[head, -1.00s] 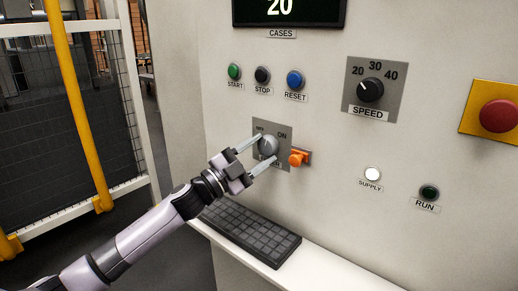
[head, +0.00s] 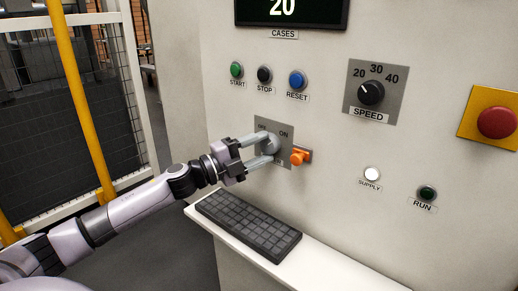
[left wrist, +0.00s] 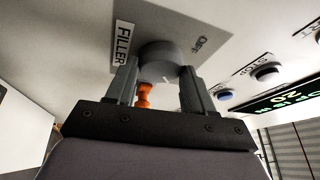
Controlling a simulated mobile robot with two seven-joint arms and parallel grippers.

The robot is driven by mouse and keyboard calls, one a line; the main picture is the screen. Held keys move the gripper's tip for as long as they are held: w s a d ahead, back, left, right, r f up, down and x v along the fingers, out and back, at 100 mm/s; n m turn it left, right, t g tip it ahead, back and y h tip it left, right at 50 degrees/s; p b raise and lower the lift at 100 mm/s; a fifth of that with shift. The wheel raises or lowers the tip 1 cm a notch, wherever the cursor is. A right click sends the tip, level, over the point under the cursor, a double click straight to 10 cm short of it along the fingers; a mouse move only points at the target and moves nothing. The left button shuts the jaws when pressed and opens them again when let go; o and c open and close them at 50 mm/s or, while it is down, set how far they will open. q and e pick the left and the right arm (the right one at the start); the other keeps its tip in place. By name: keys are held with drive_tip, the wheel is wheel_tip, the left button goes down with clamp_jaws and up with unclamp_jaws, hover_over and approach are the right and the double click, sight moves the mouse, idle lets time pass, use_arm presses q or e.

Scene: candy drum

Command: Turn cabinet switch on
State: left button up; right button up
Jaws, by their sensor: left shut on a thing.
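The cabinet switch is a round grey knob (head: 272,143) on a grey plate (head: 287,162) on the cabinet front. ON shows at the plate's upper right in the head view. In the left wrist view the knob (left wrist: 160,60) sits between my fingers, with OFF and FILLER labels beside it. My left gripper (head: 268,149) is shut on the knob, one finger on each side. My right gripper is not in view.
An orange piece (head: 299,156) sticks out right beside the switch plate. Below are a shelf (head: 215,222) and a black keyboard (head: 248,225). Above are START, STOP and RESET buttons (head: 296,79). A speed dial (head: 371,92) and red button (head: 497,122) are to the right.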

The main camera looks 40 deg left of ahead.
use_arm(q)
drive_tip(key=shift+r, duration=0.1)
drive_tip(key=o, duration=1)
drive_tip(key=shift+s+a+f+b, duration=0.25)
drive_tip(key=shift+s+b, duration=0.05)
drive_tip(key=shift+s, duration=0.15)
drive_tip(key=shift+b+v, duration=0.9)
drive_tip(key=shift+v, duration=2.15)
drive_tip(key=shift+r, duration=0.15)
